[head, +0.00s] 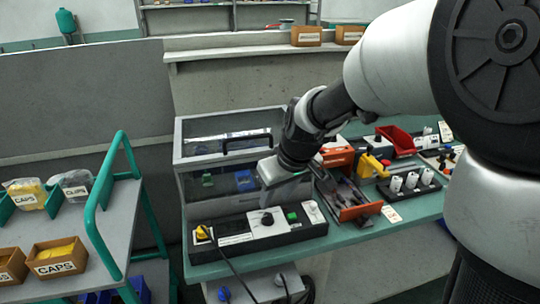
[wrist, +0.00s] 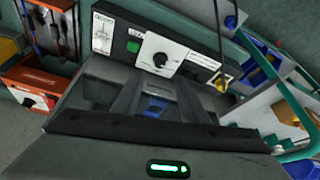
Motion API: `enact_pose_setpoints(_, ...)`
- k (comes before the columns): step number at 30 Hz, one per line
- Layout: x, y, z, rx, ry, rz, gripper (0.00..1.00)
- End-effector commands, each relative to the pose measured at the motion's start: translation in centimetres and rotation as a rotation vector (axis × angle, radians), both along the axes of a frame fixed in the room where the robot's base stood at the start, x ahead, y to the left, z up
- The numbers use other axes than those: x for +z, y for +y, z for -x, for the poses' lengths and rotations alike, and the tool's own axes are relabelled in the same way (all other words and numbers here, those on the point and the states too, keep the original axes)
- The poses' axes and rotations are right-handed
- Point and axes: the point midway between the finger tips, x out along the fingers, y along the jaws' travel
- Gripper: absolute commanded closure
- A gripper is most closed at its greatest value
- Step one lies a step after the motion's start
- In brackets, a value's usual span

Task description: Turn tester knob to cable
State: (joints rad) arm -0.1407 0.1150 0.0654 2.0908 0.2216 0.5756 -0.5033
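The tester is a long black box (head: 318,228) at the front edge of the green bench, with a pale panel on top. Its round black knob (head: 267,219) sits on a white plate, beside a green button (head: 292,217). In the wrist view the knob (wrist: 160,60) lies just beyond my fingers, with its white plate (wrist: 173,50) around it. The labels and the knob's setting are too small to read. My gripper (head: 286,190) points down above and behind the knob, apart from it. In the wrist view my gripper (wrist: 155,92) has its fingers apart and nothing between them.
A yellow plug (head: 203,232) with a black cable sits at the tester's left end. A clear-lidded case (head: 185,160) stands close behind. An orange tool tray (head: 360,211) and a black rack of white parts (head: 410,187) are to the right. A green-railed cart (head: 125,205) stands left.

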Motion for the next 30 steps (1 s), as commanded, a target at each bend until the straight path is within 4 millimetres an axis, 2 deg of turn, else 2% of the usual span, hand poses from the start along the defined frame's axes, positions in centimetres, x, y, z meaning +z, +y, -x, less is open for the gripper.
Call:
enact_pose_setpoints(1,-1.5,0.3,-0.3,0.001,0.004,0.000,0.60)
enact_pose_setpoints(3,-2.9,0.6,-0.8,0.001,0.004,0.000,0.60)
enact_pose_setpoints(12,-7.4,1.6,-2.6,0.000,0.001,0.000,0.60)
enact_pose_setpoints(18,-8.5,1.8,-3.0,0.000,0.000,0.000,0.60)
enact_pose_setpoints(26,-8.5,1.8,-3.0,-0.001,-0.001,0.000,0.60)
enact_pose_setpoints(30,-8.5,1.8,-3.0,-0.001,-0.001,0.000,0.82)
